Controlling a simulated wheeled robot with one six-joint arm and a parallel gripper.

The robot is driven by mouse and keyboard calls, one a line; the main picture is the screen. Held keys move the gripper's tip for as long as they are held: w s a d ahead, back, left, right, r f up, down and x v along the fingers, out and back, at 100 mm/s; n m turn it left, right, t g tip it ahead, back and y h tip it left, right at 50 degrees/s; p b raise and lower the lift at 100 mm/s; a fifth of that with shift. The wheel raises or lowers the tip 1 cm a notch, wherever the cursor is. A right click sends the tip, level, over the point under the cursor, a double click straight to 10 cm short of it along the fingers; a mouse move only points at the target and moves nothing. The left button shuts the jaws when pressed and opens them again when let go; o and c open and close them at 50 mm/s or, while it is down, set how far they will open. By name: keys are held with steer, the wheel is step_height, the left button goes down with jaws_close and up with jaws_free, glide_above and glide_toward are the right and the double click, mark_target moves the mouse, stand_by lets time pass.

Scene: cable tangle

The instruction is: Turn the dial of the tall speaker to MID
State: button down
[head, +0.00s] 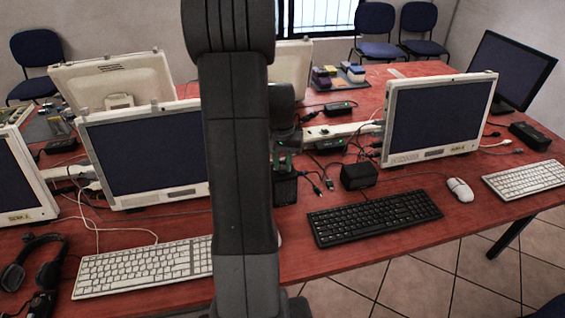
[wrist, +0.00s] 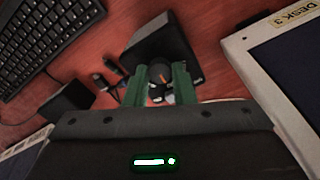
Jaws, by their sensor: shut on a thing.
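The tall speaker (wrist: 160,48) is a black box in the upper middle of the wrist view. Its dial (wrist: 157,78) is small and dark with an orange mark, and sits between my green fingers. My gripper (wrist: 160,86) is shut on the dial. The dial's labels, MID among them, cannot be read, so its setting cannot be told. In the head view the speaker (head: 284,190) stands just right of my arm, partly hidden by it, with the green fingertips (head: 285,162) at its top.
A shorter black box (head: 358,176) stands to the right, behind a black keyboard (head: 375,217). A monitor (head: 438,115) stands behind them; its DESK 3 frame (wrist: 262,40) is close on the right in the wrist view. Loose cables (head: 322,182) lie beside the speaker.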

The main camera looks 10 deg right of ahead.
mark_target(281, 167)
steer(key=c, duration=1.2)
jaws_free()
step_height(281, 167, up, 14)
steer(key=shift+a, duration=0.15)
steer(key=shift+w+f, duration=0.1)
step_height(281, 167, down, 14)
steer(key=shift+r, duration=0.1)
